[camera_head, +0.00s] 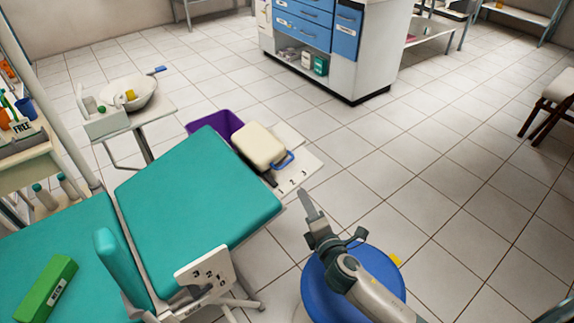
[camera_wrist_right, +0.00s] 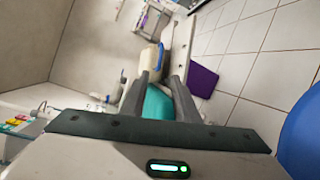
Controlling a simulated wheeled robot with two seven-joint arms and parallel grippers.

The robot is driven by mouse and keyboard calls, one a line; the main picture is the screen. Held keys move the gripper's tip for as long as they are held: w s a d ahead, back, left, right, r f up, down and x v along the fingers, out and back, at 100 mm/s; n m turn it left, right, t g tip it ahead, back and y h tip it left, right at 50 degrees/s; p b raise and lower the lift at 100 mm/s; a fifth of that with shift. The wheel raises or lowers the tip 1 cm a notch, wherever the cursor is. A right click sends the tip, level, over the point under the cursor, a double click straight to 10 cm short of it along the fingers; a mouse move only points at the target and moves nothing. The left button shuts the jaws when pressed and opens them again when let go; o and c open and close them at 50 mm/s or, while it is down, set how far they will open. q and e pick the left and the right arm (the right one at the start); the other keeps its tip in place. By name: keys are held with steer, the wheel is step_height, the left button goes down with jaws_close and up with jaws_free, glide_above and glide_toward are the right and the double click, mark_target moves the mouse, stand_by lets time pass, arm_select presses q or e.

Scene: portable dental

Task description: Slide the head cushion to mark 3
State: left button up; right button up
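The head cushion (camera_head: 259,145) is a cream block with a blue handle (camera_head: 284,161) on its right side. It sits at the far end of the teal chair (camera_head: 200,190), over a white plate (camera_head: 307,160) with the numbers 1, 2 and 3 along its near edge. My right gripper (camera_head: 308,204) is to the lower right of the cushion, apart from it and empty. In the right wrist view its fingers (camera_wrist_right: 166,78) stand apart, with the cushion (camera_wrist_right: 148,58) and its blue handle beyond them. My left gripper is not in view.
A purple bin (camera_head: 213,124) stands beside the cushion. A blue round stool (camera_head: 330,275) is under my right arm. A second numbered white plate (camera_head: 203,272) is on the chair's near side. A blue-drawered cabinet (camera_head: 345,50) stands behind.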

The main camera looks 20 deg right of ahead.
steer(key=shift+w, duration=0.1)
steer(key=w, duration=0.5)
steer(key=w+f, duration=0.1)
steer(key=w, duration=0.4)
steer(key=w+f, duration=0.1)
steer(key=w, duration=0.5)
steer(key=shift+f+b, duration=0.1)
steer(key=shift+b, duration=0.2)
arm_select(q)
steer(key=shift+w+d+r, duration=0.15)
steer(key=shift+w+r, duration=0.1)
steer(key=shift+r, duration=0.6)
arm_select(e)
steer(key=shift+w, duration=0.55)
jaws_close()
